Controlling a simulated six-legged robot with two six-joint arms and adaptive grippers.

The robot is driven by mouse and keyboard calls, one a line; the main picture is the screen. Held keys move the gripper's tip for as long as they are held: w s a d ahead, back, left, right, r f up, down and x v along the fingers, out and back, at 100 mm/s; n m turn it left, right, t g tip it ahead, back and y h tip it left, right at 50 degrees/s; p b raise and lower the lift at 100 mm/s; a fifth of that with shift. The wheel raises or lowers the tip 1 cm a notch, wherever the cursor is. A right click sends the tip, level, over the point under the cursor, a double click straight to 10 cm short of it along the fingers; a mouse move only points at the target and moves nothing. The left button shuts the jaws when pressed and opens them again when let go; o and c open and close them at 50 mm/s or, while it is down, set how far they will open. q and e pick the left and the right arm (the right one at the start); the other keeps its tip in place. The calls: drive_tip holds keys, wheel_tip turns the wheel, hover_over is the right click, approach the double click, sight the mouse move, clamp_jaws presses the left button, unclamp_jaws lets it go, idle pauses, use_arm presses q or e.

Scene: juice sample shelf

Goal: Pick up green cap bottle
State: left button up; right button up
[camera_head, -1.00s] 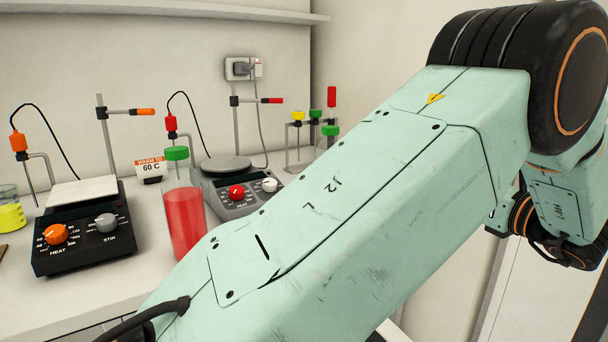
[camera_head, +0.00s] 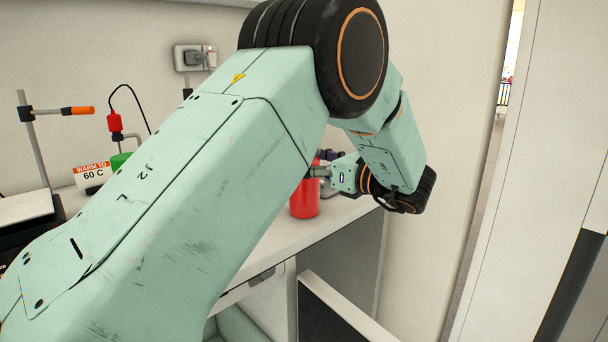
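The green cap (camera_head: 121,161) of a bottle shows at the left, just above my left arm and beside a small sign. The arm hides the bottle's body. A red cylinder (camera_head: 305,197) stands upright near the right end of the counter. Its left part and top are partly hidden by my arm. My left arm crosses the view from lower left to upper right, then bends down to its wrist, right of the red cylinder. Small dark parts by the wrist may be the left gripper, but its fingers are not clear. The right gripper is not in view.
A white "60 C" sign (camera_head: 93,176), a stand with an orange clamp (camera_head: 77,110) and a red probe (camera_head: 114,122) are at the left. A wall socket (camera_head: 194,58) is behind. The counter (camera_head: 285,238) ends at the right, with an open space below.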

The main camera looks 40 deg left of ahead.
use_arm(q)
drive_tip(key=a, duration=0.4)
drive_tip(key=shift+a+f+b, duration=0.2)
drive_tip(key=shift+a+b, duration=0.15)
drive_tip(key=shift+s+d+r, duration=0.15)
drive_tip(key=shift+s+r, duration=0.15)
drive_tip(key=shift+c, duration=1.3)
drive_tip(key=shift+w+f, duration=0.2)
drive_tip(key=c, duration=0.4)
drive_tip(key=shift+s, duration=0.1)
clamp_jaws()
drive_tip(key=shift+r, duration=0.1)
